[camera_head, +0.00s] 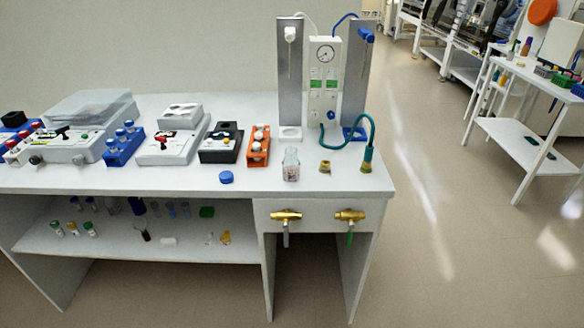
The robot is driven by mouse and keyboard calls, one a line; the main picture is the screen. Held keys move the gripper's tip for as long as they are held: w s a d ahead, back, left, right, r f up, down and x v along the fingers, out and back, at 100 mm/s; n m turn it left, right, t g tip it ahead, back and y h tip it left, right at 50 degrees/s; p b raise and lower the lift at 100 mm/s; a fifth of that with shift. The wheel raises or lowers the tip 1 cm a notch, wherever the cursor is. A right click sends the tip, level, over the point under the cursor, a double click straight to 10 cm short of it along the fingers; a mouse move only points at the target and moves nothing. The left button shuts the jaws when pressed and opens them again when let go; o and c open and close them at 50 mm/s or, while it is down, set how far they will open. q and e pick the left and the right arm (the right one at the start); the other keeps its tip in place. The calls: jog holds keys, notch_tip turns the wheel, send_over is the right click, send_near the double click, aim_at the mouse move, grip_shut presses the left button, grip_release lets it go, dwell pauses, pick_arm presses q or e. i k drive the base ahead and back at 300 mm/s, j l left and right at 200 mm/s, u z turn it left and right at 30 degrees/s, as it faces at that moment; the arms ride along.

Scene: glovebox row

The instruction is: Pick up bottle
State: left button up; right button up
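A small clear bottle (291,165) with a pinkish lower part or label stands upright near the front edge of the white bench, toward its right end. A loose blue cap (226,177) lies on the bench to the left of it. Several small bottles and vials (90,229) also stand on the shelf under the bench, too small to make out well. Neither of my grippers shows in the head view, and nothing is seen touching the clear bottle.
An orange rack (258,146), a blue rack (123,145) and white devices (172,147) stand left of the bottle. A gauge panel (323,80) rises behind it. A green hose (366,155) and brass taps (286,216) are nearby. Open floor (440,230) lies right.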

aim_at(291, 164)
jog(key=i+l+u, duration=0.15)
jog(key=u, duration=0.2)
jog(key=i+l+u, duration=0.1)
jog(key=l+u, duration=0.25)
jog(key=i+l+u, duration=0.1)
jog(key=l+u, duration=0.25)
